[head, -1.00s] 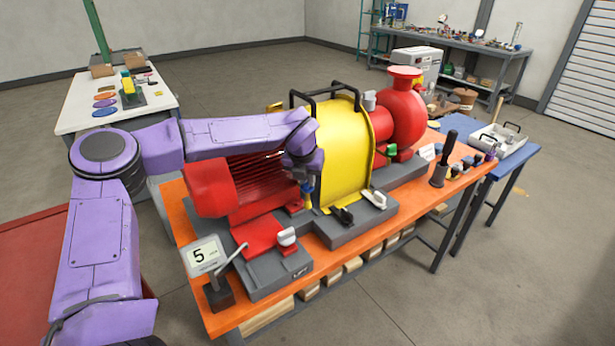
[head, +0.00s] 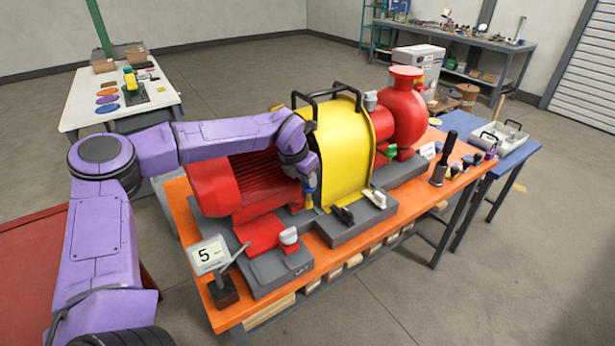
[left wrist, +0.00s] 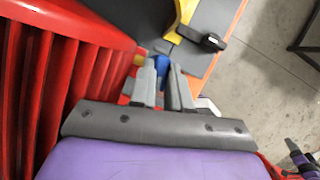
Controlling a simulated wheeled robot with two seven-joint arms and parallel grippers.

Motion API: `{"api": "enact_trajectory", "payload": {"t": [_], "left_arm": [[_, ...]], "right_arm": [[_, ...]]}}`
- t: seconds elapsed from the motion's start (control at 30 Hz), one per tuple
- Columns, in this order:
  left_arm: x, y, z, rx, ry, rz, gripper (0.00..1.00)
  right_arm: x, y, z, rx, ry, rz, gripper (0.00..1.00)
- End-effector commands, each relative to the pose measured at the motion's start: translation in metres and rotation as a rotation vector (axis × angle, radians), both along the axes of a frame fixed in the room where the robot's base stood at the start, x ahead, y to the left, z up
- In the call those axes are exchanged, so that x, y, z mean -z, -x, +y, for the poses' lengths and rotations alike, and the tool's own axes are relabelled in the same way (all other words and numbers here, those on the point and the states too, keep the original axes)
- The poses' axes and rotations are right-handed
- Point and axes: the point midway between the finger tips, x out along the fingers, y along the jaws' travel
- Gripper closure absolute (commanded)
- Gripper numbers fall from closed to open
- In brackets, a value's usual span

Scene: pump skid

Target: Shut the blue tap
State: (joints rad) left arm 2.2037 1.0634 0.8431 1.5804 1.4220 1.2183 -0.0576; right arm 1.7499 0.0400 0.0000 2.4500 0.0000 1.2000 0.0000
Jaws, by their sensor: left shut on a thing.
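In the left wrist view a small blue part, which looks like the blue tap (left wrist: 162,65), shows between the fingers of my left gripper (left wrist: 163,85). The fingers are shut on it and cover most of it, so its handle angle cannot be read. In the head view my left gripper (head: 309,190) points down between the red ribbed motor (head: 218,186) and the yellow guard (head: 345,150).
A green tap (head: 391,151) sits beyond the guard by the red pump (head: 404,110). A black-and-white latch (head: 376,198) is at the guard's foot.

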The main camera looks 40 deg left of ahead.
Motion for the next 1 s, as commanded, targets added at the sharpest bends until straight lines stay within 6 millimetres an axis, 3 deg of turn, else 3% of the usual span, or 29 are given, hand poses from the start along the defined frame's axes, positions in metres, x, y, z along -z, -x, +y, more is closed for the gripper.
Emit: {"api": "enact_trajectory", "payload": {"t": [0.3, 0.33, 0.4, 1.0], "left_arm": [[0.0007, 0.0003, 0.0001, 0.0, 0.0, 0.002, 1.0], [0.0007, 0.0003, 0.0001, 0.0, 0.0, 0.002, 0.73], [0.0005, 0.0002, 0.0, 0.0, 0.0, 0.001, 0.57], [0.001, -0.0006, 0.0005, -0.033, -0.002, -0.003, 0.57]], "right_arm": [[0.0001, 0.0, 0.0, 0.0, 0.0, 0.0, 0.57], [0.0001, 0.0, 0.0, 0.0, 0.0, 0.0, 0.57], [0.0001, 0.0, 0.0, 0.0, 0.0, 0.0, 0.57], [0.0041, 0.0, -0.0001, 0.0, 0.0, 0.0, 0.57]]}}
